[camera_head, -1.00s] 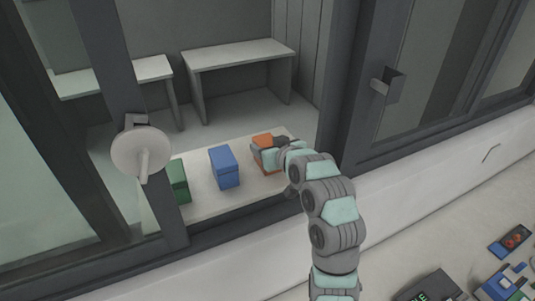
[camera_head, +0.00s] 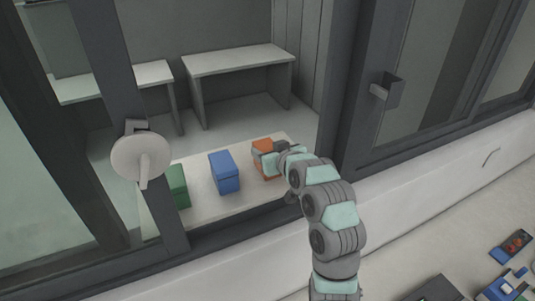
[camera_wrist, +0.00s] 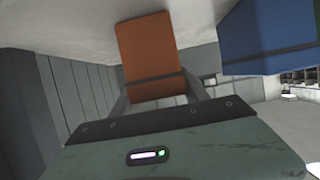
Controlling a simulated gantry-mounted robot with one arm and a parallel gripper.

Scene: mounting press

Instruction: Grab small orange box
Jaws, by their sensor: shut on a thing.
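The small orange box (camera_head: 264,145) stands at the right end of the pale shelf, beyond the window frame. In the wrist view the orange box (camera_wrist: 150,50) lies between the two fingers of my gripper (camera_wrist: 158,92). In the head view my gripper (camera_head: 268,155) is shut on this box, and its hand covers part of the box's right side. I cannot tell whether the box is clear of the shelf.
A blue box (camera_head: 224,173) and a green box (camera_head: 178,186) stand to the left on the pale shelf (camera_head: 250,197). A dark window frame (camera_head: 240,226) edges the opening. A round white handle (camera_head: 128,157) is at left. White tables (camera_head: 238,58) stand behind.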

